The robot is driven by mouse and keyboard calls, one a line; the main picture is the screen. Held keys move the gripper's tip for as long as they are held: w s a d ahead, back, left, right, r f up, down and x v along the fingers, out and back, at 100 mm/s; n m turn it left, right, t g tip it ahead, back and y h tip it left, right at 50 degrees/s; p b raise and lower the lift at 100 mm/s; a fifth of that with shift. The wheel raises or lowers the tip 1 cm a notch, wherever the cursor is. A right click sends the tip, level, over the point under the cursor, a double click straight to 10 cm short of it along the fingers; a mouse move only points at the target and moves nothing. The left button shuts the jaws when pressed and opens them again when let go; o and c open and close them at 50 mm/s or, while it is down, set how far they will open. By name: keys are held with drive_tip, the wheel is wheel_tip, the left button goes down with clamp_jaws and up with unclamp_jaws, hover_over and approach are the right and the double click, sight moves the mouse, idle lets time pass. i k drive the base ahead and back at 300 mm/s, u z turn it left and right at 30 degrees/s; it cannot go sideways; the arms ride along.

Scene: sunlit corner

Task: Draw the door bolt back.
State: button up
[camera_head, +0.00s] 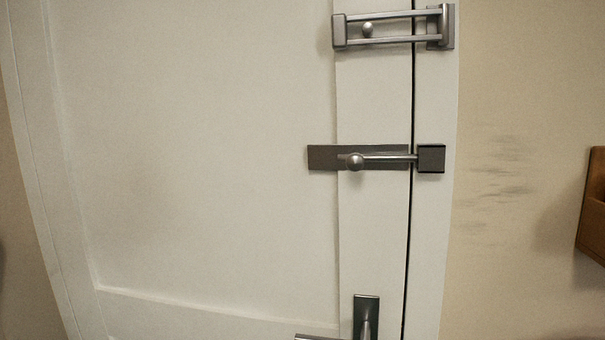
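The door bolt (385,158) is a grey metal rod with a round knob (355,162), in the middle right of the view. It lies over a dark backing plate (323,157) on the white door (200,150). The rod spans the dark gap at the door's right edge, and its right end meets a dark square keeper (431,158) on the frame. My gripper does not show in this view.
Above the bolt is a metal swing-bar guard (390,28) with a round knob, also spanning the door gap. Below is a door handle (366,318), cut off by the bottom edge. A brown wooden box or shelf (594,205) is on the scuffed beige wall at right.

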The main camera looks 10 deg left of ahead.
sight(354, 161)
drive_tip(key=u, duration=0.05)
drive_tip(key=i, duration=0.85)
drive_tip(key=u, duration=0.2)
drive_tip(key=k, duration=0.6)
drive_tip(key=u, duration=0.25)
drive_tip(key=i, duration=0.5)
drive_tip(key=z, duration=0.05)
